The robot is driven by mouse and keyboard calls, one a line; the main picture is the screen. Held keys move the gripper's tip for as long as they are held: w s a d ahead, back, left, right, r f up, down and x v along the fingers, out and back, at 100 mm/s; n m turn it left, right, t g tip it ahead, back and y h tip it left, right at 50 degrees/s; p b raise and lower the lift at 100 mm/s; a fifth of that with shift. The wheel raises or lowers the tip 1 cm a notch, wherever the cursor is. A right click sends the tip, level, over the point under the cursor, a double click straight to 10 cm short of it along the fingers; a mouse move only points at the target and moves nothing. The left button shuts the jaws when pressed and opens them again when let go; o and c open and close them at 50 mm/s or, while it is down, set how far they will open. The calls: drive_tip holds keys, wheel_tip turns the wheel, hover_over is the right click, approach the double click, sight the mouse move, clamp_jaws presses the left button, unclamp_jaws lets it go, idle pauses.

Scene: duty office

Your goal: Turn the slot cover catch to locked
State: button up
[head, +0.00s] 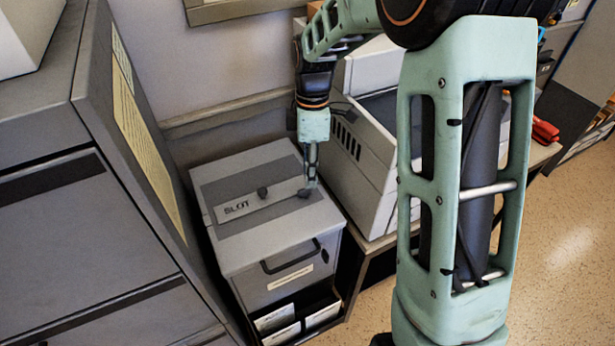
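A grey box stands low in the middle of the head view, and its top carries a light strip, the slot cover (284,191), beside a label reading "SLOT" (237,207). A dark round knob (262,193) sits near the middle of the strip. A second small dark piece, possibly the catch (304,193), sits at the strip's right end. My gripper (311,182) points down right at this piece. The fingertips are small and partly merge with it. I cannot tell whether they touch it, whether they are open or shut, or which way the catch is turned.
The box front has a dark handle (291,257) and an open lower bin (298,318) with papers. A tall grey cabinet (60,230) stands close on the left. A light grey machine (345,165) stands close on the right. Open floor (560,220) lies at the far right.

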sight(304, 189)
drive_tip(key=w+a+n+t, duration=0.1)
drive_tip(key=w+n, duration=0.3)
drive_tip(key=w, duration=0.1)
wheel_tip(304, 189, down, 11)
drive_tip(key=shift+s+r, duration=0.1)
drive_tip(key=shift+s, duration=0.05)
clamp_jaws()
